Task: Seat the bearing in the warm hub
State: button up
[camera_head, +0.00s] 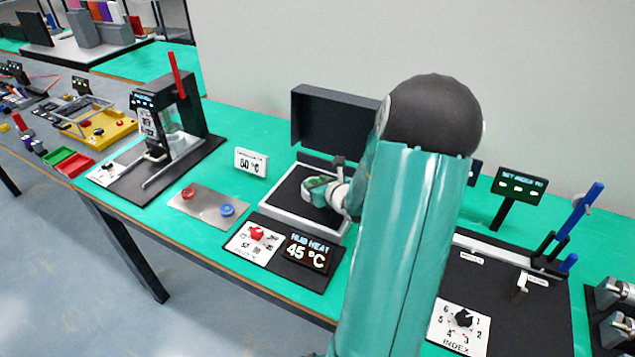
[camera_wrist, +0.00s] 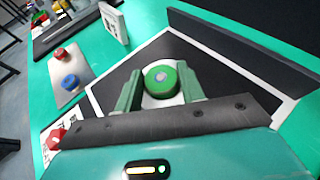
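A green round piece with a grey centre (camera_wrist: 162,78) lies between the two green fingers of my gripper (camera_wrist: 160,80) in the wrist view. White shows just below it. I cannot tell whether this piece is the bearing or part of the hub. The fingers are apart, one on each side of it; whether they press on it is unclear. In the head view my gripper (camera_head: 322,190) is over the black plate of the heater (camera_head: 290,206), and my arm hides part of it. The hub heat display (camera_head: 306,253) reads 45 °C.
A dark upright panel (camera_head: 333,122) stands behind the heater. A white sign (camera_head: 250,162) reads 60 °C. A metal plate (camera_head: 208,206) with a red knob (camera_head: 188,193) and a blue knob (camera_head: 227,210) lies to the left. An index station (camera_head: 500,290) stands to the right.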

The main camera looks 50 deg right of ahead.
jog(key=shift+o, duration=1.3)
jog(key=shift+s+d, duration=0.1)
jog(key=shift+d, duration=0.05)
jog(key=shift+r, duration=0.15)
